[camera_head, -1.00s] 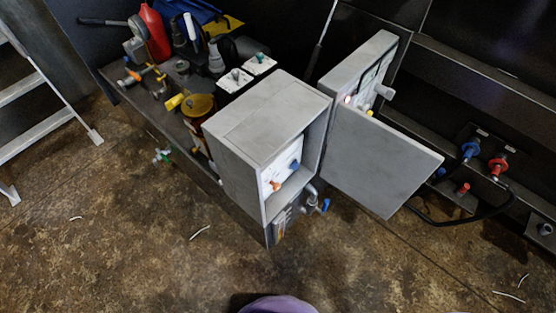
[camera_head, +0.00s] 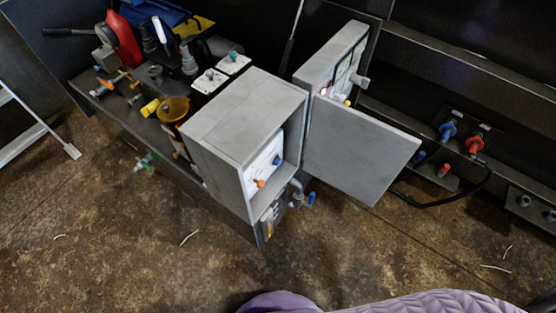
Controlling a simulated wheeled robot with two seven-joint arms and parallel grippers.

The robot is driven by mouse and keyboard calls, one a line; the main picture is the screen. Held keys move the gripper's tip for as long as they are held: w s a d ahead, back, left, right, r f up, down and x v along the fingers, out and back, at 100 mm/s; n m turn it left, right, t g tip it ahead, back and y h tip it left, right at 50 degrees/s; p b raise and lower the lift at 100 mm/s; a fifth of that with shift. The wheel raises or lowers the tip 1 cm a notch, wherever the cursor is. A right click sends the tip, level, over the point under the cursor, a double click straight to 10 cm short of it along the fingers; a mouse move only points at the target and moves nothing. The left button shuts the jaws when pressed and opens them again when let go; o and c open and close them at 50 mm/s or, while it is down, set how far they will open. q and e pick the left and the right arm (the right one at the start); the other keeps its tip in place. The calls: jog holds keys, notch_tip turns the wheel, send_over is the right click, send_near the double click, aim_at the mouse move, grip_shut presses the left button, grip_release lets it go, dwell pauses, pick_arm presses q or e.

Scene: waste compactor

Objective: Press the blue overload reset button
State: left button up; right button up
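A small blue button or knob (camera_head: 277,160) sits on a white panel (camera_head: 262,168) inside the open grey box (camera_head: 245,112). An orange knob (camera_head: 260,183) is below it on the same panel. The box's grey door (camera_head: 358,148) stands swung open to the right. The box's side and top walls partly shade the panel, and any label by the blue part is too small to read. Neither of my grippers is in view, so nothing of mine touches the button.
A second grey box (camera_head: 330,55) stands behind the door. Blue (camera_head: 447,131) and red (camera_head: 475,144) connectors are at right. The brown floor (camera_head: 150,240) in front has open room.

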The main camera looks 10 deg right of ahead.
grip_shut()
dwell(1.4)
